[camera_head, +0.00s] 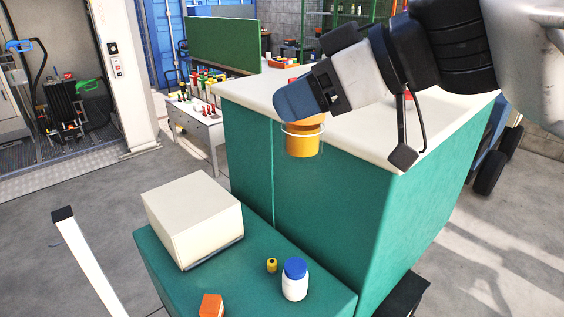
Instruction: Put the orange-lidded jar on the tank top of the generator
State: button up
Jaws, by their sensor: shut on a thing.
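The orange-lidded jar (303,144) hangs below my gripper. Its top is orange, its body amber, and a thin pale ring runs round it. My gripper (303,113) is shut on the jar near its top; the blue-grey fingers hide part of the lid. In the picture the jar overlaps the near edge of a cream top (260,91) on a large green cabinet (335,195); I cannot tell the gap between them. I cannot tell for sure which thing is the generator or its tank top.
A lower green surface (255,278) in front holds a cream box (193,214), a blue-lidded white jar (295,280), a small yellow item (272,265) and an orange block (211,306). A white post (88,262) stands left. A small table (199,125) with several bottles stands behind.

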jog(key=s+f, duration=0.1)
jog(key=f, duration=2.4)
jog(key=s+a+f+n+g, duration=0.1)
jog(key=s+f, duration=0.1)
jog(key=f, duration=2.3)
jog(key=shift+s+a+f, duration=0.15)
jog(key=shift+s, duration=0.15)
send_over(258, 312)
jog(key=shift+f, duration=0.7)
jog(key=shift+f, duration=1.8)
jog(key=shift+f, duration=0.15)
